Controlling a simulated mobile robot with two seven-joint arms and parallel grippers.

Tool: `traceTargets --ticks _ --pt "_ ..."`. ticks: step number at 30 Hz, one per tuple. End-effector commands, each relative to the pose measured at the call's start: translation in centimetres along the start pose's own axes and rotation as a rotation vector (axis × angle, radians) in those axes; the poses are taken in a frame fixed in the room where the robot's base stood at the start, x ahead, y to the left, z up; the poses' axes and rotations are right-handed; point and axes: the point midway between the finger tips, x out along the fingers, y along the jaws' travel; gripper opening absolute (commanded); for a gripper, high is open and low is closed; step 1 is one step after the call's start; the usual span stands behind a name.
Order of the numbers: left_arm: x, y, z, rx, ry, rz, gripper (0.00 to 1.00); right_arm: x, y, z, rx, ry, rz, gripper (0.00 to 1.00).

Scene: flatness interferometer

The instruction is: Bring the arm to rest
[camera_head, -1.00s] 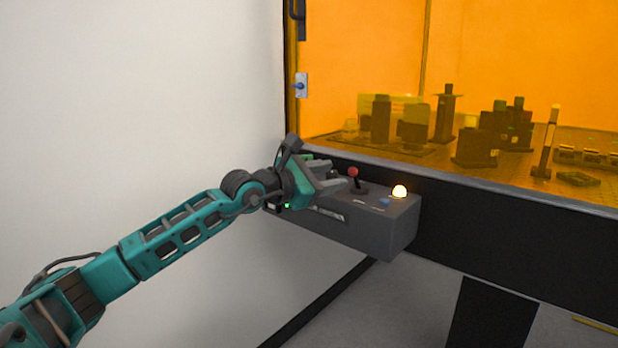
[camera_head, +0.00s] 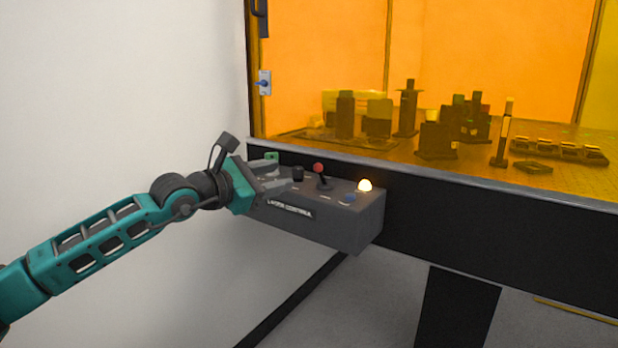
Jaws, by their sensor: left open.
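My left arm comes in from the left edge, its teal links stretched toward a grey control box (camera_head: 345,232). My left gripper (camera_head: 284,179) is open and empty at the left end of the box's top. Its grey fingers point right, close to a black knob (camera_head: 298,173); I cannot tell whether they touch the box. My right gripper is not in view.
Behind the box is an enclosure with orange see-through panels (camera_head: 325,50) and a dark front wall (camera_head: 450,210). Dark optical parts (camera_head: 436,138) stand inside. A small plate with a blue switch (camera_head: 264,83) is at its left edge. The white wall (camera_head: 110,90) at left is bare.

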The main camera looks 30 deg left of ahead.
Motion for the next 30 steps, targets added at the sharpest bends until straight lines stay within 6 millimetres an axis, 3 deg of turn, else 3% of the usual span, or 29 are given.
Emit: traceTargets --ticks 7,11,15,20,26,30 --pt "0.1 -0.8 -0.2 -0.035 -0.008 -0.014 0.45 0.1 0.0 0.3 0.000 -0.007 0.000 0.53" --pt "0.5 -4.8 -1.2 -0.248 -0.056 -0.088 0.45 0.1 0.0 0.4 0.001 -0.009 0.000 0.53" --pt "0.4 -11.3 -2.3 -0.712 -0.134 -0.184 0.45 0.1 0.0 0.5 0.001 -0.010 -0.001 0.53" --pt "-0.8 -17.0 -4.3 -1.325 -0.181 -0.205 0.45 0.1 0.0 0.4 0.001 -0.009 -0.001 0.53" --pt "-3.0 -22.9 -8.9 -2.096 -0.155 -0.068 0.45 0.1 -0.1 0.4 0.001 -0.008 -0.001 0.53" --pt "-5.3 -28.1 -12.9 -2.613 -0.079 0.142 0.45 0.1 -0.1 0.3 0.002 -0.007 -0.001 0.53"
